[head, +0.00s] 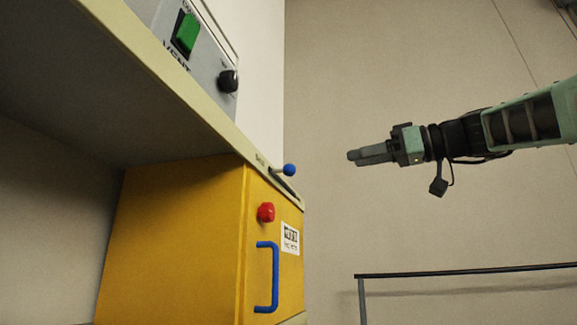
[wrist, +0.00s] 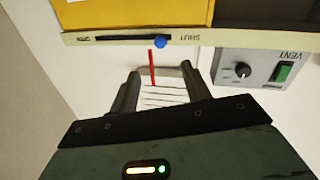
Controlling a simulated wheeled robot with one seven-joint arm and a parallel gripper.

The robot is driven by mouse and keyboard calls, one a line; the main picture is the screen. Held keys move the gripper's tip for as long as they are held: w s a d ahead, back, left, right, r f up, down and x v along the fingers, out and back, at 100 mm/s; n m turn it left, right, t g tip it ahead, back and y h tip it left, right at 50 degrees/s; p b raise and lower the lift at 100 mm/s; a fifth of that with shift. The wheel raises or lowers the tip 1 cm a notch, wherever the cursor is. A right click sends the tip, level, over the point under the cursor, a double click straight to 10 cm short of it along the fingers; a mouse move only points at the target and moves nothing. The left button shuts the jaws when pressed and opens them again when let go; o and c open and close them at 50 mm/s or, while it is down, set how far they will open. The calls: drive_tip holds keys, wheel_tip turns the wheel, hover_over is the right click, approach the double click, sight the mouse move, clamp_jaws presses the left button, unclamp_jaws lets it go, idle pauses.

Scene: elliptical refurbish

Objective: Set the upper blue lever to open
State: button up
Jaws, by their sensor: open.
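The upper blue lever is a short rod with a blue ball knob (head: 289,169) on the front edge of the shelf above the yellow cabinet. In the wrist view its blue knob (wrist: 160,41) sits at one end of a dark slot (wrist: 120,38), beside the word SHUT. A blurred label, possibly OPEN, is at the slot's other end, on the left. My gripper (head: 354,156) is open and empty, to the right of the knob in the head view and apart from it. In the wrist view my gripper (wrist: 160,80) has its two fingers either side of the knob's line, short of it.
The yellow cabinet (head: 180,235) below has a red knob (head: 266,212) and a blue handle (head: 274,277). A grey VENT box (head: 205,65) with a green switch and black dial stands on the shelf. A dark rail (head: 465,270) is at lower right. The space around my gripper looks clear.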

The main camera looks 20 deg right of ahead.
sight(289, 170)
drive_tip(key=p+x, duration=0.3)
drive_tip(key=x, duration=0.2)
drive_tip(key=p+x, duration=0.3)
drive_tip(key=x, duration=0.3)
drive_tip(key=p+x, duration=0.3)
drive_tip(key=x, duration=0.2)
drive_tip(key=shift+w+a+r, duration=0.1)
drive_tip(key=shift+w+r, duration=0.05)
drive_tip(key=shift+r, duration=0.2)
drive_tip(key=shift+w+a+f, duration=0.15)
drive_tip(key=shift+w+a, duration=0.1)
drive_tip(key=shift+a, duration=0.05)
clamp_jaws()
drive_tip(key=w+d, duration=0.3)
drive_tip(key=w, duration=0.2)
drive_tip(key=w+d+b, duration=0.1)
drive_tip(key=w+d, duration=0.3)
drive_tip(key=w+d+b, duration=0.1)
drive_tip(key=w+d, duration=0.2)
drive_tip(key=w, duration=0.2)
drive_tip(key=shift+w+d, duration=0.35)
drive_tip(key=shift+d, duration=0.15)
